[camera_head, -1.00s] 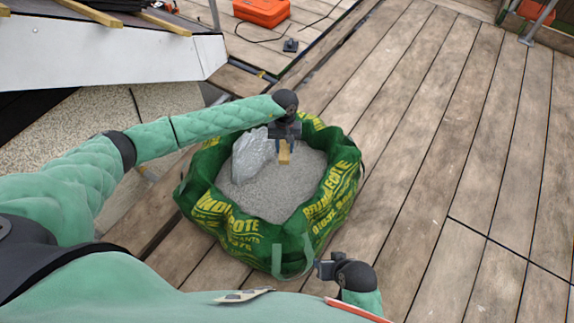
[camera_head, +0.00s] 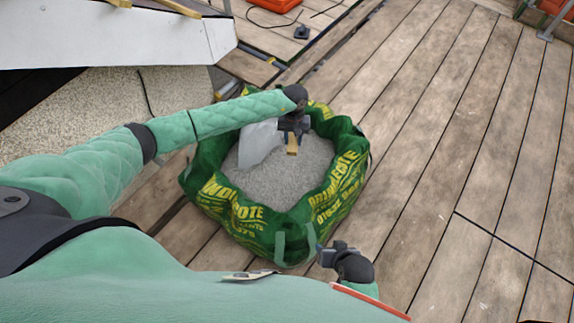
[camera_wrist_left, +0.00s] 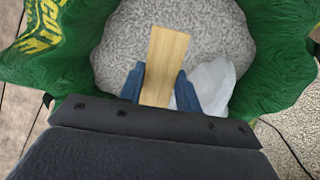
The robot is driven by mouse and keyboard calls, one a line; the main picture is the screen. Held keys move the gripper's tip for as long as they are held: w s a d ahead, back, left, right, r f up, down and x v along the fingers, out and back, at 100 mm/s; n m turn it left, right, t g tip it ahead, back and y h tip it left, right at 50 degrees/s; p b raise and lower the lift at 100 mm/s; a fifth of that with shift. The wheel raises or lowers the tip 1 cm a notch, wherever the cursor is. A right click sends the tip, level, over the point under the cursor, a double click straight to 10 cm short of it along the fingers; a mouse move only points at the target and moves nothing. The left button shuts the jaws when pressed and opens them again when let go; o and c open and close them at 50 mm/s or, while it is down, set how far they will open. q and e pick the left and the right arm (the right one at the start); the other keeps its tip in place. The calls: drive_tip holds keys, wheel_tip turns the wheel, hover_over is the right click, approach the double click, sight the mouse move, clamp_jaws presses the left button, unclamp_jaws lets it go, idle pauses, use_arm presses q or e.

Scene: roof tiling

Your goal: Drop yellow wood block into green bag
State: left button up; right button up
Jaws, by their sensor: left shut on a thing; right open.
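The yellow wood block (camera_head: 292,149) is held by my left gripper (camera_head: 292,138), over the inside of the green bag (camera_head: 343,187). In the left wrist view the block (camera_wrist_left: 167,58) sits between the two blue fingers of my left gripper (camera_wrist_left: 160,88). The open bag (camera_wrist_left: 268,45) surrounds it there, with grey gravel below; the height above the gravel is hard to tell. My right gripper (camera_head: 325,256) is by the bag's front right side, empty; its fingers are small and partly hidden.
Grey gravel (camera_head: 285,182) fills the bag, and a pale grey piece (camera_head: 258,146) lies on it at the back left. Wooden decking (camera_head: 440,130) is clear to the right. A white panel (camera_head: 120,38) and an orange case (camera_head: 275,4) are farther back.

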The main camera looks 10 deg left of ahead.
use_arm(q)
drive_tip(key=shift+f, duration=0.25)
use_arm(e)
drive_tip(key=shift+f, duration=0.4)
use_arm(q)
drive_tip(key=o, duration=1.1)
drive_tip(key=shift+c, duration=0.2)
drive_tip(key=r, duration=0.5)
drive_tip(key=w+r+b, duration=0.1)
drive_tip(key=r, duration=0.1)
drive_tip(key=shift+a+r, duration=0.1)
drive_tip(key=shift+r, duration=0.2)
use_arm(e)
drive_tip(key=shift+t, duration=0.3)
wheel_tip(320, 180, down, 4)
drive_tip(key=shift+a+f, duration=0.1)
drive_tip(key=shift+s, duration=0.1)
